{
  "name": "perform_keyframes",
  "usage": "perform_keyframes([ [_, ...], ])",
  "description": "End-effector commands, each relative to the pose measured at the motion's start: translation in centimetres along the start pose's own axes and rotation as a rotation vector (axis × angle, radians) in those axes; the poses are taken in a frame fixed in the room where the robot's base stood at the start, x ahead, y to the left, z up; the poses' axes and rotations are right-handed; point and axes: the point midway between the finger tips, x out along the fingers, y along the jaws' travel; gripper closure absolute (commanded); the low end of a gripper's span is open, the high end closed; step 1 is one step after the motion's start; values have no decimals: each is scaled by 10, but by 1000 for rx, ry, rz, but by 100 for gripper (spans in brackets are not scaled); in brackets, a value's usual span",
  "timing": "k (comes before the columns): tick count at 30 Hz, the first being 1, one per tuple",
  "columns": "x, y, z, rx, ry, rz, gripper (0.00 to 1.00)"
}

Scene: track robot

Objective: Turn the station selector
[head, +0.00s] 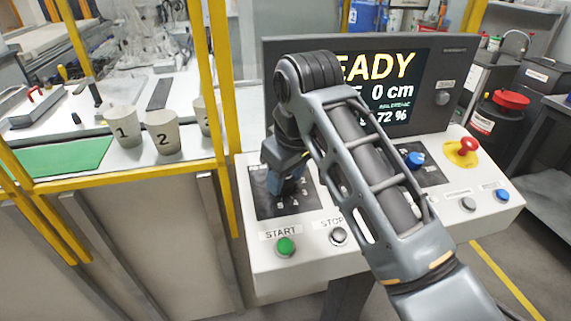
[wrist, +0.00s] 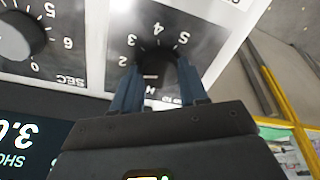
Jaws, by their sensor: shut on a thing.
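The station selector is a dark round knob (wrist: 155,62) on a black plate with numbers and an H around it, seen upside down in the wrist view. My gripper (wrist: 158,80) has its two blue fingers on either side of the knob and is shut on it. A small pale mark shows on the knob's side towards the H, but I cannot tell the setting for sure. In the head view my gripper (head: 284,187) reaches down to the selector plate (head: 265,208) at the left of the console; the knob is hidden there.
The console (head: 262,262) carries a green START button (head: 285,247), a STOP button (head: 339,237), a blue knob (head: 415,159), a red mushroom button (head: 467,146) and a blue button (head: 502,195). The screen (head: 395,88) is partly covered by my arm. Yellow posts (head: 221,110) and numbered cups (head: 162,133) stand at left.

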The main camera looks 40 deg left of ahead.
Motion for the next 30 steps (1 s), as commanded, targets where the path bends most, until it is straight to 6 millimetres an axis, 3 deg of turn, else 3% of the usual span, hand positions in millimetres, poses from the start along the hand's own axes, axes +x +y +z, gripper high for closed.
perform_keyframes([
  [9,0,-1,1,114,3,3,87],
  [25,1,0,1,135,5,6,87],
  [26,1,0,1,135,5,6,55],
  [30,1,0,1,134,6,6,42],
])
